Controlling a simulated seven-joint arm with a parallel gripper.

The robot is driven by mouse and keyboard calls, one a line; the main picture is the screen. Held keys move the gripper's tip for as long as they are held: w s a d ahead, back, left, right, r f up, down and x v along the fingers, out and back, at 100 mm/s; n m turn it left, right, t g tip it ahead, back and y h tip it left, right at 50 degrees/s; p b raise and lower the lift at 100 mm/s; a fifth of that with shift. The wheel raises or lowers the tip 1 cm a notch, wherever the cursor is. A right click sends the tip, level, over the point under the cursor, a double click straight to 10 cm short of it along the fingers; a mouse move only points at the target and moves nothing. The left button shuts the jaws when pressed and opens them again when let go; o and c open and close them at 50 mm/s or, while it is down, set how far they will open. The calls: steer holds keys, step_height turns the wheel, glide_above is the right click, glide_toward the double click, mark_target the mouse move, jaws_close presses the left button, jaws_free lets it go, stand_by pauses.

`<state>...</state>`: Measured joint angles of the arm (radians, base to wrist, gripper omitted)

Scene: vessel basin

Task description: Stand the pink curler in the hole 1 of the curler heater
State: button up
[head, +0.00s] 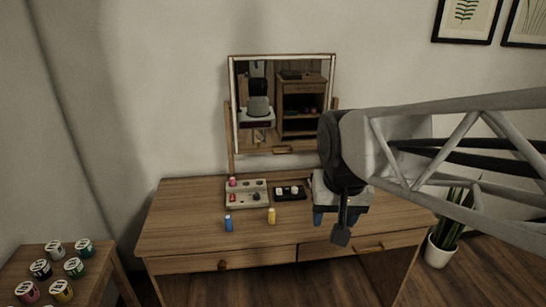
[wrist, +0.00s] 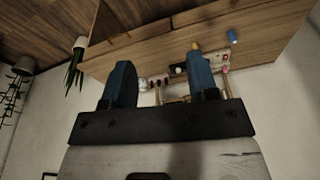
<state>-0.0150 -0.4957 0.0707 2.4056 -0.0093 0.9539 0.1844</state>
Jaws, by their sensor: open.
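The curler heater (head: 246,187) is a pale block with dark holes, on the left part of the dressing table. A pink curler (head: 232,182) appears upright at its back left corner; I cannot tell whether it is in a hole or read hole numbers. A red curler (head: 233,198) is at the heater's front left. My gripper (head: 335,215) is open and empty, right of the heater. Its blue fingers show in the wrist view (wrist: 160,75).
A black tray (head: 290,197) with small white items sits right of the heater. A framed mirror (head: 283,105) stands behind. A side table (head: 98,274) at lower left holds several jars. The table's front left (head: 180,235) is clear.

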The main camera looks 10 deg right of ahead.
steer(key=s+f+n, duration=0.1)
steer(key=s+f, duration=0.2)
steer(key=s, duration=0.4)
steer(key=shift+s+d+f+n, duration=0.15)
steer(key=shift+s+d+n, duration=0.15)
steer(key=shift+s+d, duration=0.1)
